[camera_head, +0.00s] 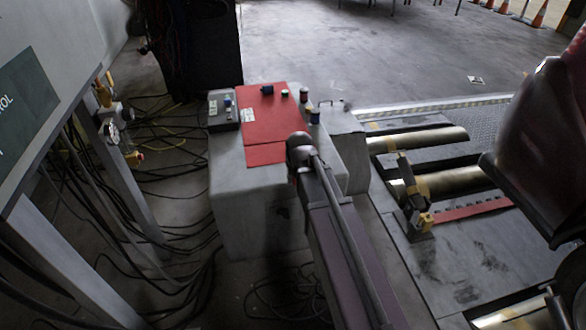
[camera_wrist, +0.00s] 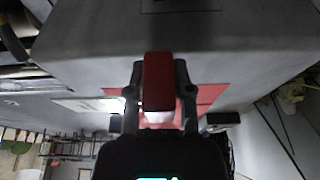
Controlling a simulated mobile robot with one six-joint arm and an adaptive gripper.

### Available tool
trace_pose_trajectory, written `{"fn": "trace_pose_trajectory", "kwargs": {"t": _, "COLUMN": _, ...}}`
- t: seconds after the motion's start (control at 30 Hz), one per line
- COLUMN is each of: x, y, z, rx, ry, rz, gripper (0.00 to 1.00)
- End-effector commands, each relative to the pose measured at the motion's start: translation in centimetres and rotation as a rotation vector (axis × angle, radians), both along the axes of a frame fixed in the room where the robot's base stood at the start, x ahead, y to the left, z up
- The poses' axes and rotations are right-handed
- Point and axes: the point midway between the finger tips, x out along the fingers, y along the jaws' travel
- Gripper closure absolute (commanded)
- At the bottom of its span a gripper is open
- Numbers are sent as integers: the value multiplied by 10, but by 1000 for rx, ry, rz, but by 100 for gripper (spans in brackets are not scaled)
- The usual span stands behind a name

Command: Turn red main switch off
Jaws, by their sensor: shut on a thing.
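The red main switch (camera_wrist: 158,78) shows in the wrist view as a red upright handle in front of the pale grey cabinet (camera_wrist: 100,35). My gripper (camera_wrist: 158,92) has a finger on each side of it and is shut on it. Whether the switch is turned cannot be told. In the head view, my arm reaches to the near side of the grey cabinet (camera_head: 235,200), and the switch and my fingers do not show clearly.
A red sheet (camera_head: 265,120), a small grey box (camera_head: 222,110) and several small jars lie on the cabinet top. Loose cables (camera_head: 165,170) cover the floor at left. Rollers (camera_head: 425,140) and a yellow-taped bracket (camera_head: 415,195) stand at right.

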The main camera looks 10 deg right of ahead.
Motion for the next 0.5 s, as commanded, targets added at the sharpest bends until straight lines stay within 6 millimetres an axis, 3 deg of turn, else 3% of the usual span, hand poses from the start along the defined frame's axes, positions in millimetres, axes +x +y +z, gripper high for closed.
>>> {"fn": "trace_pose_trajectory", "kwargs": {"t": 0.13, "x": -11, "y": 0, "z": 1, "rx": 0, "ry": 0, "rz": 0, "gripper": 100}}
{"fn": "trace_pose_trajectory", "kwargs": {"t": 0.5, "x": -14, "y": -1, "z": 1, "rx": 0, "ry": 0, "rz": 0, "gripper": 100}}
